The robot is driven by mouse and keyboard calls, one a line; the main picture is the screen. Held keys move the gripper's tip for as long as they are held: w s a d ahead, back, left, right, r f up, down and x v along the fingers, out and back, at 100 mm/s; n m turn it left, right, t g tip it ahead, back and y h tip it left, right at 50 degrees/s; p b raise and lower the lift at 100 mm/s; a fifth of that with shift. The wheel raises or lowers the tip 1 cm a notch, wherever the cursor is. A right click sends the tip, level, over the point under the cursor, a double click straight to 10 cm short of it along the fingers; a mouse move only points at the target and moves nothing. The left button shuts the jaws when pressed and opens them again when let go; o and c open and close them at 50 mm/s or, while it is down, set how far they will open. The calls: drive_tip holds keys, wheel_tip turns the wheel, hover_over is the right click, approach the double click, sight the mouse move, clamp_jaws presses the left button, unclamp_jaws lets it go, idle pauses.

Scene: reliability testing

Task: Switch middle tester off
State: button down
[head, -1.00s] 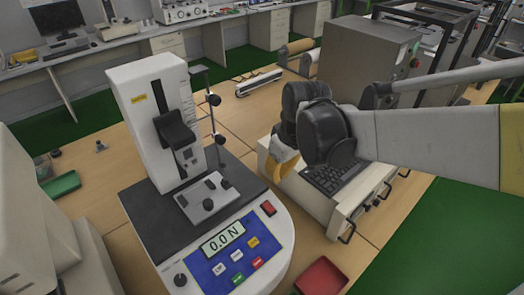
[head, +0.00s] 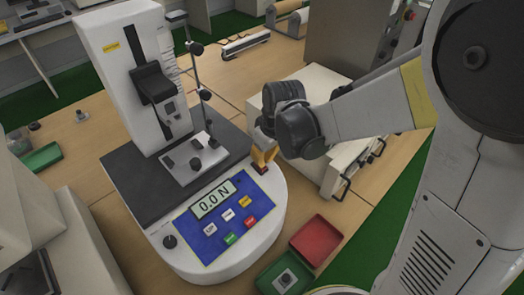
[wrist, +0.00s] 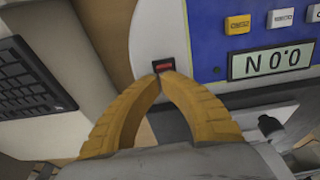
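The middle tester (head: 225,250) is a white machine with a dark bed, an upright white column and a blue panel. Its display (head: 214,199) reads 0.0 N. Its red rocker switch (head: 260,169) sits at the right of the panel. My gripper (head: 262,161) has yellow fingers whose tips are together, right at the switch. In the wrist view the switch (wrist: 163,65) shows just beyond the fingertips (wrist: 165,74), which partly overlap its near edge. I cannot tell whether they touch it. Nothing is held.
A red tray (head: 316,241) and a green tray (head: 284,274) lie in front at the right. Another pale machine (head: 65,240) stands close at the left.

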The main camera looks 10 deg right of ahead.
drive_tip(key=shift+f, duration=0.1)
drive_tip(key=shift+s+d+f+t+y+b, duration=0.15)
drive_tip(key=shift+f+t+y+b, duration=0.1)
drive_tip(key=shift+f+t+b, duration=0.15)
drive_tip(key=shift+s+d+f+t+y+b, duration=0.1)
drive_tip(key=shift+f+t+y+b, duration=0.15)
drive_tip(key=shift+b, duration=0.2)
drive_tip(key=shift+a+r, duration=0.1)
drive_tip(key=shift+r, duration=0.15)
drive_tip(key=shift+w+a+r, duration=0.15)
drive_tip(key=shift+w+a, duration=0.35)
drive_tip(key=shift+w, duration=0.25)
drive_tip(key=shift+r+p, duration=0.2)
drive_tip(key=shift+p, duration=0.15)
drive_tip(key=r+p, duration=0.2)
drive_tip(key=r, duration=0.1)
drive_tip(key=r+p, duration=0.1)
drive_tip(key=shift+w+a+r+p, duration=0.2)
drive_tip(key=shift+w+r+p, duration=0.1)
drive_tip(key=shift+p, duration=0.05)
drive_tip(key=p+v, duration=0.2)
drive_tip(key=v, duration=0.7)
drive_tip(key=shift+w+a+r+p, duration=0.15)
drive_tip(key=shift+w+a+p, duration=0.05)
drive_tip(key=shift+w+p, duration=0.2)
